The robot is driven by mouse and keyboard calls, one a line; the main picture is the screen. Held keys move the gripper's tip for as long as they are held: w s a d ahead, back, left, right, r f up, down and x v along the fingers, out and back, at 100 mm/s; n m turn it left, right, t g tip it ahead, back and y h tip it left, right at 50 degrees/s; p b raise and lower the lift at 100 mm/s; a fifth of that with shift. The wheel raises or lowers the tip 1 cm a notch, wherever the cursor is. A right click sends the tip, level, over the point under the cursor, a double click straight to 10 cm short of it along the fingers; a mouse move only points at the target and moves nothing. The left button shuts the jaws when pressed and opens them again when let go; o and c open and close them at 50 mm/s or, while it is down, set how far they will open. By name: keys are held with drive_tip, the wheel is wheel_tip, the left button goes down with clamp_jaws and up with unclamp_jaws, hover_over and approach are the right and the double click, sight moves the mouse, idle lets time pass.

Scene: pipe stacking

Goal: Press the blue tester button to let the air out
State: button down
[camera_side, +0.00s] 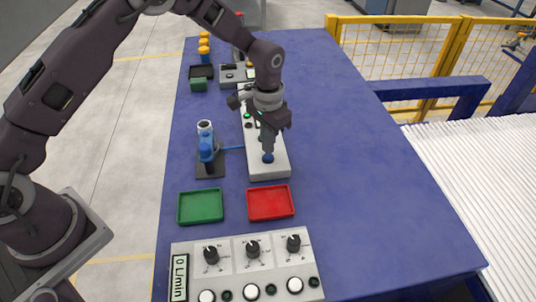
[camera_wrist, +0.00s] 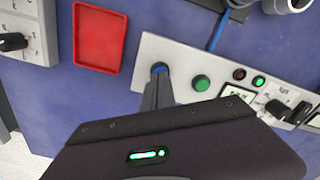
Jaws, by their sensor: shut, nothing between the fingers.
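The blue tester button (camera_side: 268,158) is on the near end of the white tester box (camera_side: 270,172). In the wrist view the blue button (camera_wrist: 159,67) shows just past my fingertips. My gripper (camera_side: 267,149) points down, shut and empty, with its tips right at the button. In the wrist view the closed fingers (camera_wrist: 159,82) partly cover the button, and I cannot tell whether they touch it or how far it is pressed. A green button (camera_wrist: 201,83) sits beside it on the box.
A blue fixture with a white-topped part (camera_side: 206,148) stands left of the tester, joined by a blue hose (camera_side: 232,148). A green tray (camera_side: 201,206) and a red tray (camera_side: 270,202) lie nearer, before a knob panel (camera_side: 250,262). The table's right side is clear.

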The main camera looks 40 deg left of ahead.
drive_tip(key=shift+f, duration=1.05)
idle(0.6)
drive_tip(key=shift+r, duration=3.55)
